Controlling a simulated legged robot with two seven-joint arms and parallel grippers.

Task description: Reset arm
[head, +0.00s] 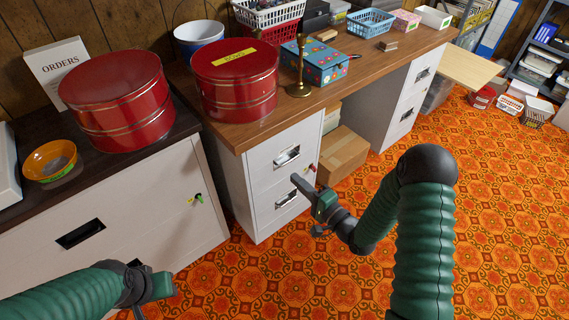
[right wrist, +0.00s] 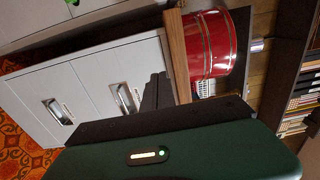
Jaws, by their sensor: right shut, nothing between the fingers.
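My right gripper (head: 300,184) is shut and empty. It is held in the air in front of the white drawer cabinet (head: 262,178), close to its lower drawer handle in the picture; I cannot tell whether it touches. In the right wrist view its dark fingers (right wrist: 158,92) lie together in front of the cabinet front (right wrist: 92,88). My left gripper (head: 150,286) is at the bottom left, in front of the low white cabinet (head: 125,235). Its fingers are mostly hidden, so its opening does not show.
A red tin (head: 235,80) with a yellow label, a brass candlestick (head: 300,70) and a blue patterned box (head: 325,66) stand on the wooden desk. Another red tin (head: 118,100) and an orange bowl (head: 50,160) stand on the dark cabinet top. The orange floor (head: 510,200) at right is clear.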

